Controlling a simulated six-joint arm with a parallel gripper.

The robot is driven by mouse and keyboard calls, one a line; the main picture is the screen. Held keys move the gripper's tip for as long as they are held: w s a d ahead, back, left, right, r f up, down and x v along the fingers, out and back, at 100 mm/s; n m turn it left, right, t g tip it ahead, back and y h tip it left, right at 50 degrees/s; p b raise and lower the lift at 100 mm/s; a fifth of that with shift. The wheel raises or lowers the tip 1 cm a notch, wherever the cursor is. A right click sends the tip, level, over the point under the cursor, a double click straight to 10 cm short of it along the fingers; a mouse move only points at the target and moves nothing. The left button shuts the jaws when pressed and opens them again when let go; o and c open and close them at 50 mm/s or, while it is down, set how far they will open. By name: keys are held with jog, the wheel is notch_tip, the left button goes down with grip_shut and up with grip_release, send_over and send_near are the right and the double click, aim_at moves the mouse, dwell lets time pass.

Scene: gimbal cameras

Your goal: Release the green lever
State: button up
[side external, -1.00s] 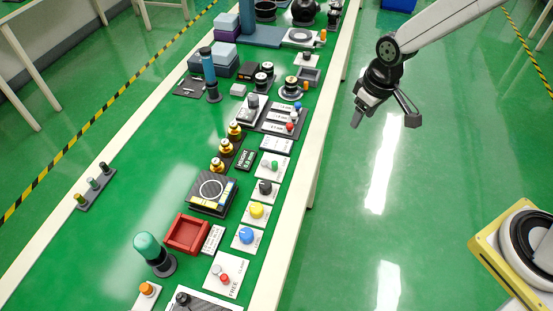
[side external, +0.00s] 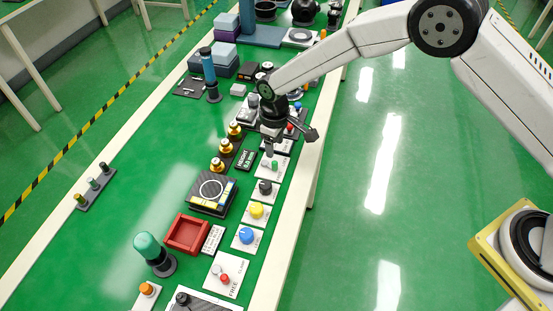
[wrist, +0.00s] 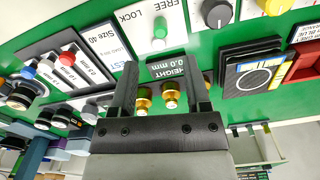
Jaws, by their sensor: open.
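The green lever (side external: 274,166) stands on a white plate on the bench in the side external view. In the wrist view the green lever (wrist: 159,30) stands on the white plate with FREE and LOCK lettering, beyond my fingertips. My gripper (side external: 289,143) is over the bench's right side, just behind the lever in the side external view. In the wrist view my gripper (wrist: 163,74) has its two fingers spread with nothing held between them. It appears apart from the lever; the exact height is hard to tell.
A HEIGHT display (wrist: 167,68) and brass-coloured knobs (side external: 226,146) are close by. A black knob (side external: 265,187), yellow knob (side external: 257,211) and blue knob (side external: 246,235) line the bench edge. Red, white and blue levers (wrist: 48,66) are to the left in the wrist view.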

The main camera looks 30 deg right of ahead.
aim_at(274, 162)
jog(key=shift+f, duration=0.1)
jog(key=shift+f, duration=3.85)
grip_shut()
